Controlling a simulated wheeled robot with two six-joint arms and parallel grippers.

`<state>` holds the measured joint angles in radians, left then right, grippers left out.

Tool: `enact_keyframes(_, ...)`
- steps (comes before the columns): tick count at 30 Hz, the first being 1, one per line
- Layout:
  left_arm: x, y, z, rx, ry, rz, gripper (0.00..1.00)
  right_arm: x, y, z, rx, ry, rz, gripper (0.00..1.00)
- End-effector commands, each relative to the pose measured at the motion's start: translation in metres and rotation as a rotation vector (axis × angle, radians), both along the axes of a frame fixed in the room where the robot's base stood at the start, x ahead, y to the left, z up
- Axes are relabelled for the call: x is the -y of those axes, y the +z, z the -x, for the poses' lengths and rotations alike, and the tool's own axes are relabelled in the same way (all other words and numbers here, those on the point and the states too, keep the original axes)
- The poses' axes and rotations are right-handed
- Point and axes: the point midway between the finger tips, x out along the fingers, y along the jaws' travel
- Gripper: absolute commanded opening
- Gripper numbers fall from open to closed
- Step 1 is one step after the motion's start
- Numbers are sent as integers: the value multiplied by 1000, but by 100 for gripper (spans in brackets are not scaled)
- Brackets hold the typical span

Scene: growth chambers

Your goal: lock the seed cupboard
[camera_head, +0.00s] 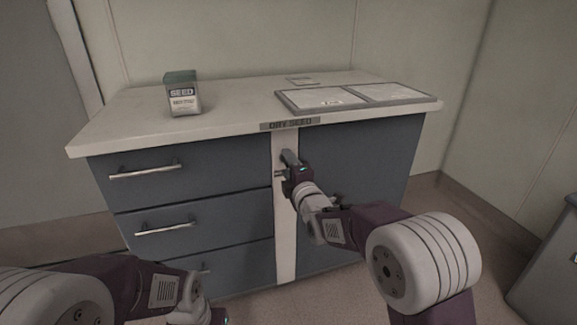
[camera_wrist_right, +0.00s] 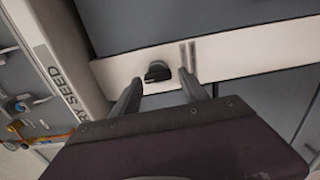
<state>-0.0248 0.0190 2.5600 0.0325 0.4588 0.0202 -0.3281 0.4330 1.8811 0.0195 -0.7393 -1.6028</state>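The seed cupboard (camera_head: 350,175) is a blue-grey unit with a white top and a "DRY SEED" label (camera_head: 290,124) on its front edge. A pale upright strip (camera_head: 285,245) runs between its drawers and its plain right-hand front. In the right wrist view a small black knob (camera_wrist_right: 157,71) sits on this strip. My right gripper (camera_head: 284,162) is at the upper strip, just below the label. In the wrist view its two fingers (camera_wrist_right: 160,78) are apart, with the knob between their tips; contact cannot be told. My left gripper (camera_head: 204,316) is low at the bottom edge, partly cut off.
Several drawers with bar handles (camera_head: 145,170) fill the cupboard's left side. On top stand a green-lidded seed box (camera_head: 183,98), a flat framed panel (camera_head: 355,97) and a small card (camera_head: 301,80). Another grey unit (camera_head: 548,270) stands at the right edge. Floor shows between the units.

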Motion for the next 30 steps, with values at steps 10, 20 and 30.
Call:
enact_keyframes(10, 0, 1, 0, 0, 0, 0, 36, 1, 2, 1, 2, -1, -3, 60)
enact_keyframes(20, 0, 25, 0, 0, 0, 0, 36, 17, 5, 53, -1, 0, -2, 60)
enact_keyframes(30, 0, 15, 0, 0, 0, 0, 36, 28, 0, 87, 1, 0, -3, 60)
